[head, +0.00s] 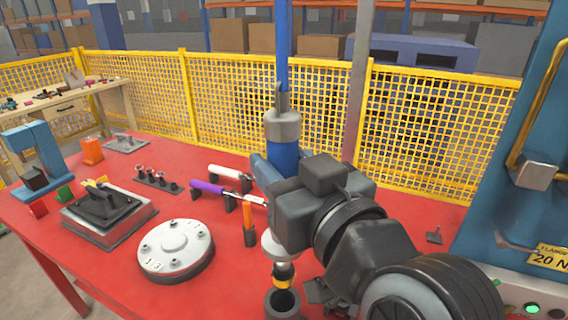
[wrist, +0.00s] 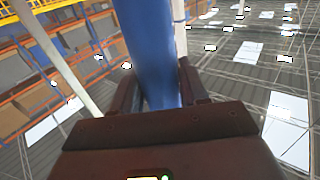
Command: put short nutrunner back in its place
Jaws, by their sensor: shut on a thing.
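The short nutrunner (head: 283,155) has a blue body with a grey collar on top and stands upright in the head view. My gripper (head: 272,175) is shut around its blue body. In the wrist view the blue body (wrist: 150,50) runs between the two dark fingers of my gripper (wrist: 158,85). The nutrunner's lower end, with a black and yellow band (head: 284,275), is over or at the mouth of a dark round holder (head: 282,304). I cannot tell whether the tip is inside it. My wrist hides part of the tool.
An orange-handled tool (head: 249,222) stands just left of the nutrunner. A purple-handled tool (head: 208,187) lies on stands, and a round grey flange (head: 175,248) sits farther left on the red table (head: 110,285). A blue machine (head: 510,150) stands at the right.

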